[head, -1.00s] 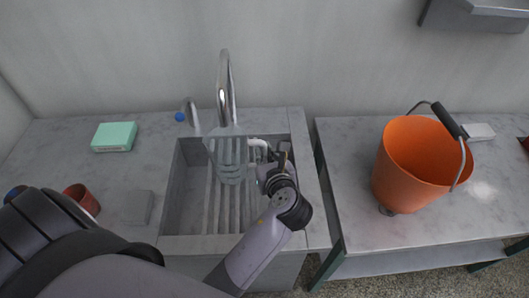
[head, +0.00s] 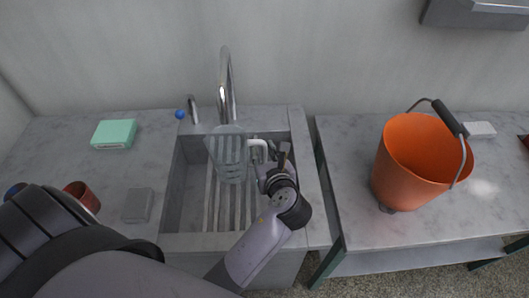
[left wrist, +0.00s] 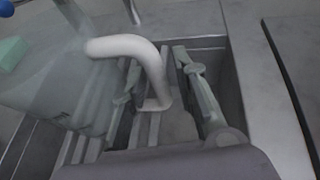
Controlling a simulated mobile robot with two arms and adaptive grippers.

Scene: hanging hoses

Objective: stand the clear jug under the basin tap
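The clear jug (head: 226,156) with a white handle (head: 258,148) is in the basin (head: 180,200), below the tap (head: 225,85). It looks about upright, its mouth under the spout. Whether its base rests on the basin floor is hard to tell. My left gripper (head: 277,156) is at the handle side, on the jug's right. In the left wrist view the handle (left wrist: 153,68) lies between the two fingers of my left gripper (left wrist: 160,80), with a visible gap to the right finger, so it looks open. My right gripper is not in view.
A blue-ended lever (head: 184,113) is left of the tap. A green box (head: 114,133), a grey block (head: 138,205) and a red cup (head: 82,196) are on the left counter. An orange bucket (head: 415,165) stands on the right table, beyond a narrow gap.

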